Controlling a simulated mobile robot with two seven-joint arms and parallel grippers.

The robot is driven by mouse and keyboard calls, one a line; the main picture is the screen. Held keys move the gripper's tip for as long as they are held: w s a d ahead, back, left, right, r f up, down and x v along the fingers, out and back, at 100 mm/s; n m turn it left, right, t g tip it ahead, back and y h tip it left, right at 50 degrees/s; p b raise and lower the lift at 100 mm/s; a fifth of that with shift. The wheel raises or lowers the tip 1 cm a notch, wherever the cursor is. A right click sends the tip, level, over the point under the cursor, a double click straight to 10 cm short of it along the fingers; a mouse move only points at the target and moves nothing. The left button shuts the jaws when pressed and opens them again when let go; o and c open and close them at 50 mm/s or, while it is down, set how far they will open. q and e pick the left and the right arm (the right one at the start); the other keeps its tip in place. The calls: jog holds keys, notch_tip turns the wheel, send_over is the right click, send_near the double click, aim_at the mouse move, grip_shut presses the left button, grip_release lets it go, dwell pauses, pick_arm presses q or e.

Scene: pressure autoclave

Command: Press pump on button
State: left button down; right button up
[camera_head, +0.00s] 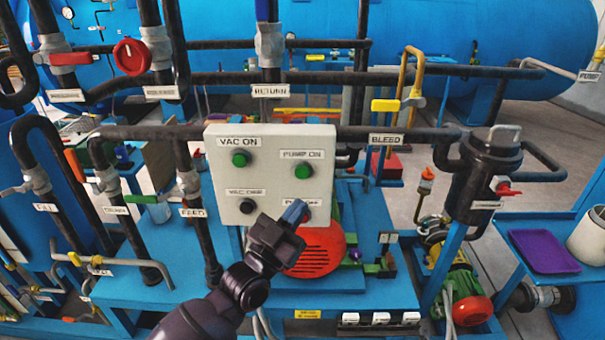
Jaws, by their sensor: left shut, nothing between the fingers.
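The white control panel (270,176) stands in the middle of the head view. Its green pump on button (303,169) is at the upper right, below its "PUMP ON" label, and is in plain sight. My left gripper (295,211) is shut and empty. Its blue fingertips appear in front of the panel's lower right corner, below the pump on button and apart from it in the picture. The fingers partly cover the pump off label and its button. I cannot tell whether the fingertips touch the panel. My right gripper is not in view.
The panel also has a green vac on button (240,158) and a black vac off button (247,205). Dark pipes run behind and beside it. A red round motor cover (317,252) is below. A black vessel (485,178) and a purple tray (543,251) are at the right.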

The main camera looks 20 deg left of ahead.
aim_at(302, 173)
pick_arm(q)
jog(key=shift+w, duration=0.15)
jog(key=w+b, duration=0.1)
jog(key=w, duration=0.1)
jog(key=w+a+b, duration=0.1)
jog(key=w, duration=0.2)
jog(key=w+a+b, duration=0.1)
jog(key=w, duration=0.2)
jog(key=shift+w+a+b, duration=0.15)
jog(key=shift+a+b, duration=0.05)
jog(key=shift+b, duration=0.15)
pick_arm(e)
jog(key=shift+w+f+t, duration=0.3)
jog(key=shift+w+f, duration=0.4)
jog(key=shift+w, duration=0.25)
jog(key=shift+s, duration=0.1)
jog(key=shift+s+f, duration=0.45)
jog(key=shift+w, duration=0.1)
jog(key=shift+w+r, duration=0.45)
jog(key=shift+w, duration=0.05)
